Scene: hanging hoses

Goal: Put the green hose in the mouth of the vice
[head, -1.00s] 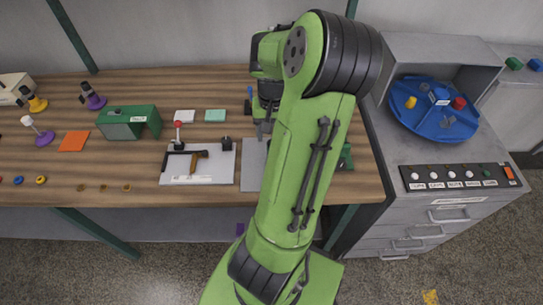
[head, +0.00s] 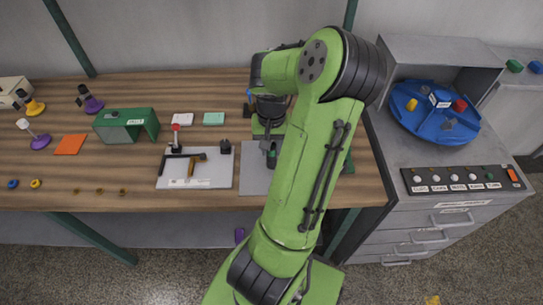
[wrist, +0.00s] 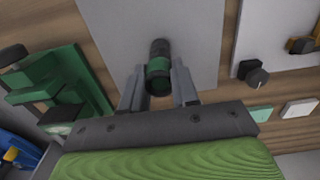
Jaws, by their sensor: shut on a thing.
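The green hose (wrist: 158,66), a short dark piece with a green band, stands between the two fingers of my gripper (wrist: 159,88) in the wrist view. My gripper is shut on it, over a grey plate (wrist: 195,25). In the head view the gripper (head: 268,146) points down at the plate, with the hose (head: 271,158) just below it. I cannot tell whether the hose touches the plate. The green block-like thing at left in the wrist view looks like the vice (wrist: 62,85). In the head view my arm hides most of it (head: 348,163).
A white board (head: 215,181) with a hammer (head: 192,163) and a red-knobbed stand lies left of the grey plate (head: 253,183). A green housing (head: 127,126) stands farther left. A grey cabinet with a blue turntable (head: 434,112) is at right.

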